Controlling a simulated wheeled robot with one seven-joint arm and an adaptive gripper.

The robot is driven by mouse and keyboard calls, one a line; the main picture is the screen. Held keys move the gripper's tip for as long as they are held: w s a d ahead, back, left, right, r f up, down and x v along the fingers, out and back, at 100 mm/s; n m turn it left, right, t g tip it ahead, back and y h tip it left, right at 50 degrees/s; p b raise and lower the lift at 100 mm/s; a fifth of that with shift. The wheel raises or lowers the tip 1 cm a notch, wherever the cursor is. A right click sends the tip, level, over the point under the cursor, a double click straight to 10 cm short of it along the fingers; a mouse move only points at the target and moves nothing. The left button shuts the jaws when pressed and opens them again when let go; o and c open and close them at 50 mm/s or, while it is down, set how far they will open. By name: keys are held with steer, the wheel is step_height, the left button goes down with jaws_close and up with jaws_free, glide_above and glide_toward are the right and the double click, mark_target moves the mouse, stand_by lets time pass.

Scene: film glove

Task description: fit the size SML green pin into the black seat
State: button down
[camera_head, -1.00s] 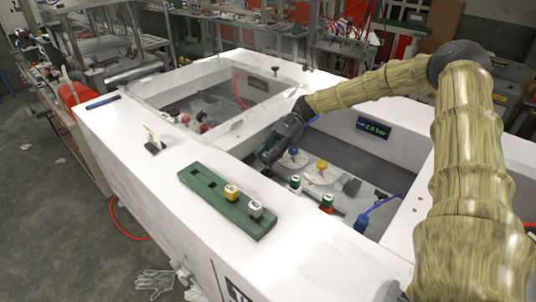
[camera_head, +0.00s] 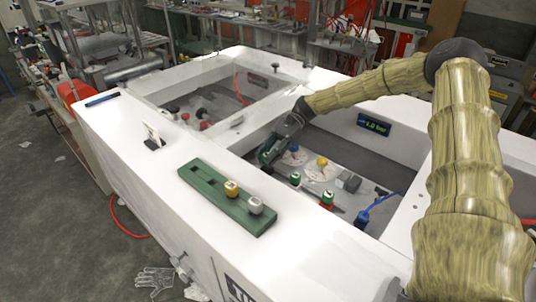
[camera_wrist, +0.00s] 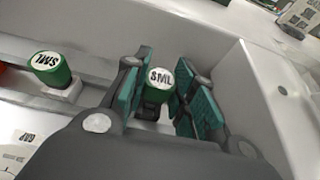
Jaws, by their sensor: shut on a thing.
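In the wrist view a green pin (camera_wrist: 158,95) with a white top marked SML stands between the teal fingers of my gripper (camera_wrist: 162,98), which is shut on it. In the head view my gripper (camera_head: 270,153) is low in the white box's near trough, and the held pin cannot be made out. A second green pin (camera_wrist: 52,70) with upside-down lettering stands in a pale block left of the gripper; it also shows in the head view (camera_head: 295,180).
The trough wall (camera_wrist: 255,90) rises close to the right of the gripper in the wrist view. A green rack (camera_head: 205,184) holding yellow and white pins lies on the rim.

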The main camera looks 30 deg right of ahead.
steer(key=shift+f, duration=0.85)
steer(key=c, duration=1.1)
jaws_free()
steer(key=shift+d+r, duration=0.1)
steer(key=v, duration=1.2)
steer(key=x, duration=1.2)
steer(key=shift+r, duration=0.2)
steer(key=shift+f, duration=0.1)
